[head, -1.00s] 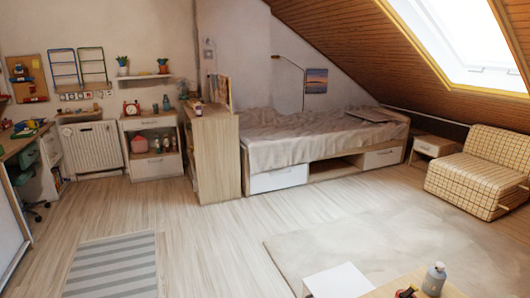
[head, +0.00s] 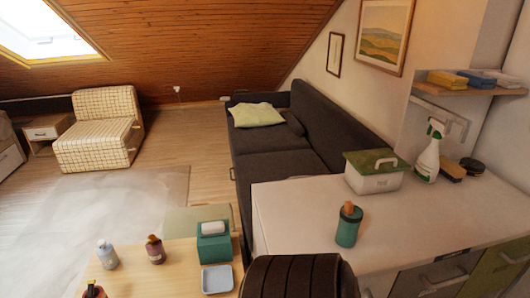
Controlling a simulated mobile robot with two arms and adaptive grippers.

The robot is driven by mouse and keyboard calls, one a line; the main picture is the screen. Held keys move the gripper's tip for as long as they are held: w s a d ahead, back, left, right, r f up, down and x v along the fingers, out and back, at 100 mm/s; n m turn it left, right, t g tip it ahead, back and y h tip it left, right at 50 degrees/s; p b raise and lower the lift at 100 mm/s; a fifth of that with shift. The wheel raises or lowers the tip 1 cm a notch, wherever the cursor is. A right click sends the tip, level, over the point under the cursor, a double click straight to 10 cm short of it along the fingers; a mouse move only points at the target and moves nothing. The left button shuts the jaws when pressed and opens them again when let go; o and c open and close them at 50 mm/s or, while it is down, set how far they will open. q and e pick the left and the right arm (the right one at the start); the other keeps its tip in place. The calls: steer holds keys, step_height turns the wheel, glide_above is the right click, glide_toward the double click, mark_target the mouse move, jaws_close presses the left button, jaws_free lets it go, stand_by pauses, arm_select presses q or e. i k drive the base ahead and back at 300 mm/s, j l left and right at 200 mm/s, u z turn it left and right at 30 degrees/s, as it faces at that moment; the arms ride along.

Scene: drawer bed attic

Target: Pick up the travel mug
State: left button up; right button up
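A teal cylinder with a brown top, which looks like the travel mug (head: 347,227), stands upright on the white counter (head: 410,215), near its left front part. It is in full view with nothing touching it. Neither of my grippers shows in the head view, so I cannot see where they are relative to the mug.
A lidded box (head: 374,172), a spray bottle (head: 429,152) and a brush (head: 451,170) stand farther back on the counter. A dark ribbed object (head: 291,277) is at the front. A wooden table (head: 185,278) at left holds bottles, a teal tissue box (head: 213,242) and a small tray (head: 217,279).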

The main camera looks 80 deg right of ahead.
mark_target(349, 226)
steer(key=z, duration=3.1)
